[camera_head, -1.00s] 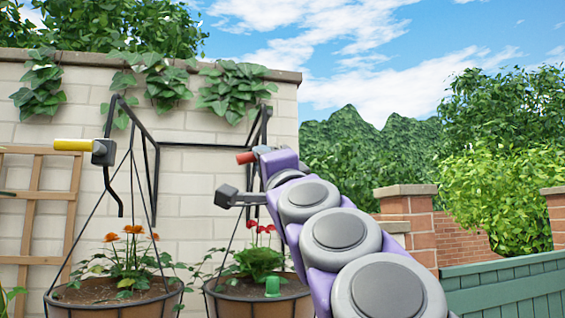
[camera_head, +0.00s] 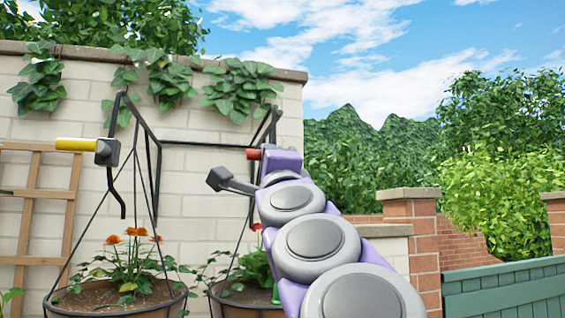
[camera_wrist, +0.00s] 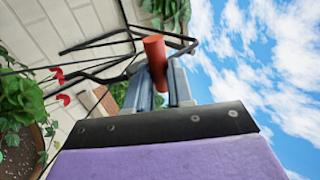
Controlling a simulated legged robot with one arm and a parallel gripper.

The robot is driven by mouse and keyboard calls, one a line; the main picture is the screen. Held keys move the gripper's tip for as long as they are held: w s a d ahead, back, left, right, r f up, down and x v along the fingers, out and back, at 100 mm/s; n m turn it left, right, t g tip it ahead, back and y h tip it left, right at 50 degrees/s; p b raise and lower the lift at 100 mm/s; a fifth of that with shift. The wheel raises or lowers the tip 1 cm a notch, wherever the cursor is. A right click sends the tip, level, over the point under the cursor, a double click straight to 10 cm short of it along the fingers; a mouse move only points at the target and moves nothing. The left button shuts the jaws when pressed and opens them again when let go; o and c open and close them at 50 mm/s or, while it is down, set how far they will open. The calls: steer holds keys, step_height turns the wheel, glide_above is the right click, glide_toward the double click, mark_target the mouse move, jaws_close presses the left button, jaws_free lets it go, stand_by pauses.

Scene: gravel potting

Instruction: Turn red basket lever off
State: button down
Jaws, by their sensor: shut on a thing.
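The red lever (camera_head: 253,154) sticks out at the top of the right basket's black bracket, mostly hidden behind my arm. In the wrist view the red lever (camera_wrist: 155,58) lies between the two grey fingers of my gripper (camera_wrist: 160,82), which are shut on it. The right hanging basket (camera_head: 232,298) has a plant with red flowers and is partly covered by my arm. The fingertips are hidden in the head view.
A yellow lever (camera_head: 76,144) is on the left bracket, above the left basket (camera_head: 115,308) of orange flowers. A pale brick wall (camera_head: 205,185) stands behind. A wooden trellis (camera_head: 30,215) is at left and a green fence (camera_head: 505,290) at right.

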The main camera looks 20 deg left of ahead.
steer(key=c, duration=1)
jaws_free()
steer(key=shift+w+f, duration=0.1)
steer(key=shift+w, duration=0.15)
steer(key=shift+s+d, duration=0.1)
steer(key=b+v, duration=0.7)
steer(key=v, duration=1)
steer(key=shift+s, duration=0.15)
steer(key=shift+f, duration=0.1)
